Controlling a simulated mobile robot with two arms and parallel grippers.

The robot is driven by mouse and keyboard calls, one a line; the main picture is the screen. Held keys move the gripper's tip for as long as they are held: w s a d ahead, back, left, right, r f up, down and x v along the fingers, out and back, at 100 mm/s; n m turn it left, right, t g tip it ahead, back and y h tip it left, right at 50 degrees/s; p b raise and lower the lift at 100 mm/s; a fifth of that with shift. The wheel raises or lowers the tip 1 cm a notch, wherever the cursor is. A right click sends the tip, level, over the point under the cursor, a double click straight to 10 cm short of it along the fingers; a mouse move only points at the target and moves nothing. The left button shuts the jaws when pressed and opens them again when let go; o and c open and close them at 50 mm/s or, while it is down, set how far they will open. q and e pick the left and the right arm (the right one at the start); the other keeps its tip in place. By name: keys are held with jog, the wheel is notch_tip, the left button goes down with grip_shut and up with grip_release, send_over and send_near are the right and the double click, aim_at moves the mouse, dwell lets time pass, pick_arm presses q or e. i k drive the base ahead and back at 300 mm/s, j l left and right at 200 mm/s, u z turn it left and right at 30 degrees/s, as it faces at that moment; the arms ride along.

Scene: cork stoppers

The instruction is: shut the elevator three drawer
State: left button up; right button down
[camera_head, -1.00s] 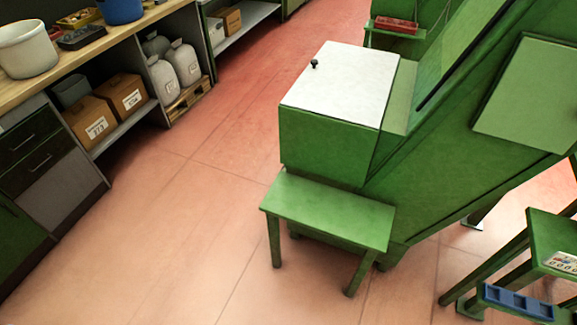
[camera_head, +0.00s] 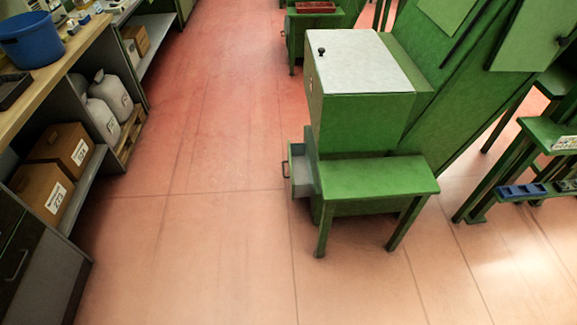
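A green machine (camera_head: 362,122) with a pale grey lid and a small black knob on top stands right of centre. I cannot tell from any label whether this is elevator three. Another green machine (camera_head: 317,35) of similar build stands farther back, with a small handle on its left side. Neither of my grippers is in view.
A green bench (camera_head: 378,178) stands in front of the nearer machine. Shelving with cardboard boxes (camera_head: 62,146) and white sacks (camera_head: 109,92) lines the left, under a worktop with a blue bucket (camera_head: 30,39). The reddish floor (camera_head: 195,210) between is clear.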

aim_at(298, 177)
jog(key=i+j+z, duration=0.15)
jog(key=j, duration=0.3)
jog(key=i+j+z, duration=0.15)
jog(key=j, duration=0.35)
jog(key=j+z, duration=0.2)
jog(key=j, duration=0.25)
jog(key=i+j+z, duration=0.3)
jog(key=i+j, duration=0.7)
